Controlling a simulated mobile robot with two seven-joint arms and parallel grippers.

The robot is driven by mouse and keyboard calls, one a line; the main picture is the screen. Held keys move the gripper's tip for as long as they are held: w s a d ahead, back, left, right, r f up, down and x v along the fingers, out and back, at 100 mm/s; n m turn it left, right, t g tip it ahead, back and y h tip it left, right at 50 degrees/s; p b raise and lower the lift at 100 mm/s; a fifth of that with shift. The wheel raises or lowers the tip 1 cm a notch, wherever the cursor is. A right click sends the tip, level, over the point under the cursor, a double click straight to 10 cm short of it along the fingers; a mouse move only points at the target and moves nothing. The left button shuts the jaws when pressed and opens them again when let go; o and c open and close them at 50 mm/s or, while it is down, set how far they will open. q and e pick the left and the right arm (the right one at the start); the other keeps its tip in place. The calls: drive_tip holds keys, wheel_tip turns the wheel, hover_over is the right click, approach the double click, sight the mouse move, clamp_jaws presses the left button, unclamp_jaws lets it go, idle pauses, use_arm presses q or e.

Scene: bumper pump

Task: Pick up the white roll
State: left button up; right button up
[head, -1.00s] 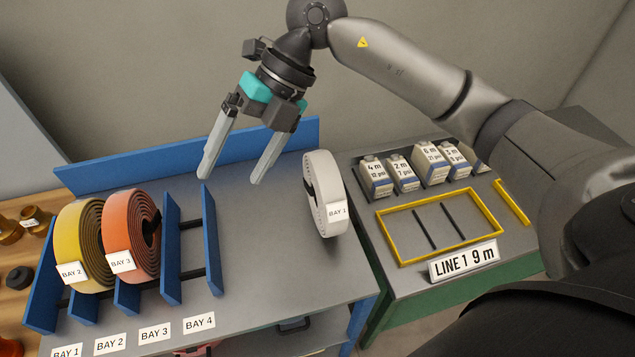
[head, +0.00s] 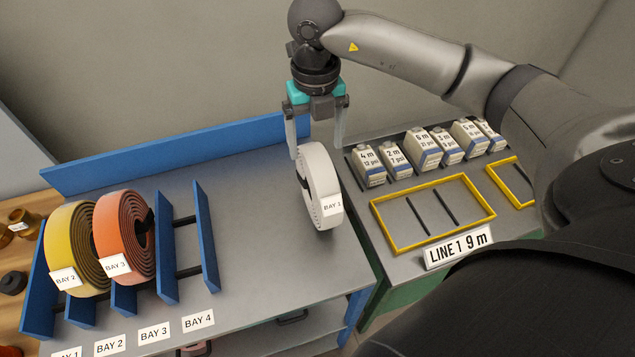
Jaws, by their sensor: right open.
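The white roll (head: 316,181) stands upright on its edge near the right side of the grey bench top. It carries a label reading BAY 1. My right gripper (head: 316,150) is open with its fingers pointing down, just above and behind the roll. One finger shows on each side of the roll's top; the roll hides part of the far finger tips. I cannot tell whether either finger touches the roll. My left gripper is not in view.
A yellow roll (head: 70,240) and an orange roll (head: 121,228) stand in a blue-divided rack (head: 167,262) at left. A blue back rail (head: 150,160) edges the bench.

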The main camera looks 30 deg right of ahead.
sight(317, 156)
drive_tip(key=shift+s+f+p, duration=0.15)
drive_tip(key=shift+f+p, duration=0.15)
drive_tip(key=shift+f, duration=1.25)
drive_tip(key=shift+s+f+p, duration=0.1)
drive_tip(key=shift+f+p, duration=0.2)
drive_tip(key=shift+f, duration=1.2)
drive_tip(key=shift+c, duration=0.2)
clamp_jaws()
drive_tip(key=shift+w+r, duration=0.15)
